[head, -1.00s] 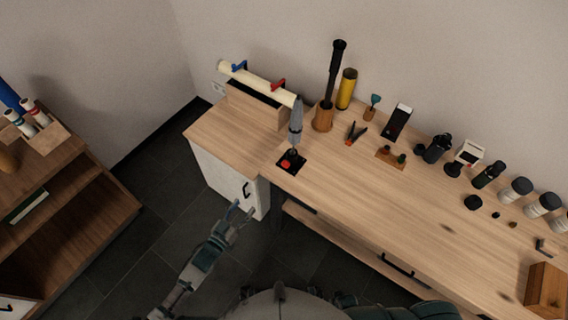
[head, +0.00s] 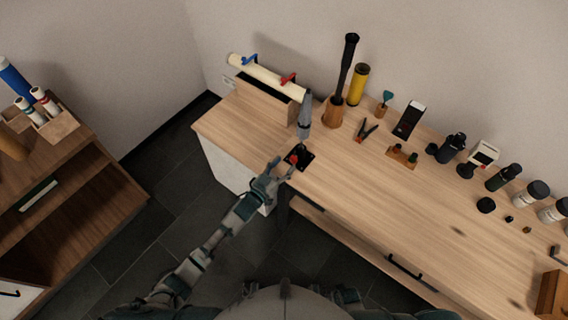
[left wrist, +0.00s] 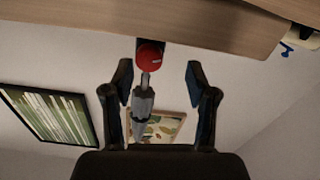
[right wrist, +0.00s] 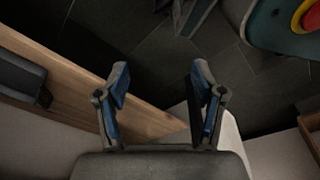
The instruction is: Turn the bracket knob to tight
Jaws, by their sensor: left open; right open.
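The red bracket knob (head: 294,158) sits at the left front corner of the workbench, on a black plate (head: 306,161). A grey, pointed folded thing (head: 305,118) rises from the bracket. My left gripper (head: 283,166) is open just in front of the knob. In the left wrist view the knob (left wrist: 150,54) shows just beyond the gap between the open fingers (left wrist: 159,76), with a pale mark on its face. The fingers appear apart from it. My right gripper (right wrist: 158,82) is open and empty in the right wrist view, away from the knob.
The workbench (head: 400,210) has a bare middle. A cream tube (head: 268,77) lies on a raised block behind the bracket. A wooden holder (head: 333,112) with a black rod and a yellow cylinder (head: 357,85) stand beside it. Several small items line the back.

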